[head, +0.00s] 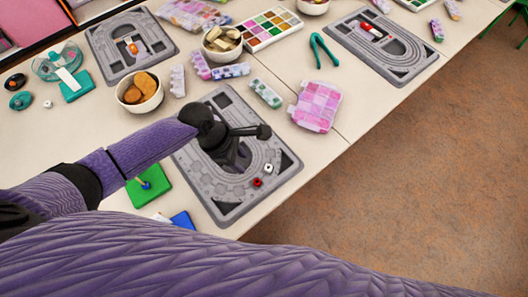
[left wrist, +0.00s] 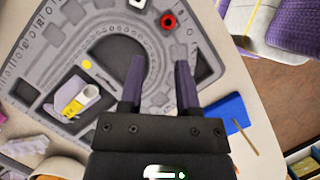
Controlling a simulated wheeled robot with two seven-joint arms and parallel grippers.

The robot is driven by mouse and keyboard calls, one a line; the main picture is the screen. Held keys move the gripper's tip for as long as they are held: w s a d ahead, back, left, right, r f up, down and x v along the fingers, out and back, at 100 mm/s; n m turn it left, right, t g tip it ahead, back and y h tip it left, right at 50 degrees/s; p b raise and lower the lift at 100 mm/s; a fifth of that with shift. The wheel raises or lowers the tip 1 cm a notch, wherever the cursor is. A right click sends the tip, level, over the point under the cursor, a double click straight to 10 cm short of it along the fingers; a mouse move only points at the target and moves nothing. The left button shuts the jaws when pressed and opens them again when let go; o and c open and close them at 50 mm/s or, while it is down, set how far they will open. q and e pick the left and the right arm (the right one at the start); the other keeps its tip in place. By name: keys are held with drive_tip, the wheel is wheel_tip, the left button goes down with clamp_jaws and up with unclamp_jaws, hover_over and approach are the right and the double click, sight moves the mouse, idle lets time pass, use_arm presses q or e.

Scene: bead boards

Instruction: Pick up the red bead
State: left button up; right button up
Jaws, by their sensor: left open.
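The red bead (head: 257,183) lies on the grey bead board (head: 285,171) near its front right. A white bead (head: 268,168) lies close beside it. In the left wrist view the red bead (left wrist: 168,21) is near the top, with the white bead (left wrist: 138,3) to its upper left. My left gripper (left wrist: 160,60) is open over the board, with nothing between its fingers. The red bead shows beyond the fingertips, apart from them. My right gripper is not in view.
A green block (head: 150,184) and a blue block (head: 183,219) lie left of the board. A bowl of brown pieces (head: 140,91), green tweezers (head: 324,48) and a pink case (head: 316,106) stand behind. In the wrist view, a white-and-yellow piece (left wrist: 80,102) sits in a board compartment.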

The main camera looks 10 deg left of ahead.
sight(254, 181)
use_arm(q)
drive_tip(key=f+b, duration=0.1)
drive_tip(key=d+f, duration=0.1)
drive_tip(key=s+f+b, duration=0.1)
drive_tip(key=f, duration=0.1)
drive_tip(key=shift+s+d+b, duration=0.1)
drive_tip(key=shift+d+b, duration=0.15)
drive_tip(key=shift+b, duration=0.1)
drive_tip(key=b+x, duration=0.3)
drive_tip(key=x, duration=0.2)
drive_tip(key=shift+f, duration=0.3)
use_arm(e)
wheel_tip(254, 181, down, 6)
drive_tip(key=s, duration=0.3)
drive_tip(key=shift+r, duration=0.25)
use_arm(q)
clamp_jaws()
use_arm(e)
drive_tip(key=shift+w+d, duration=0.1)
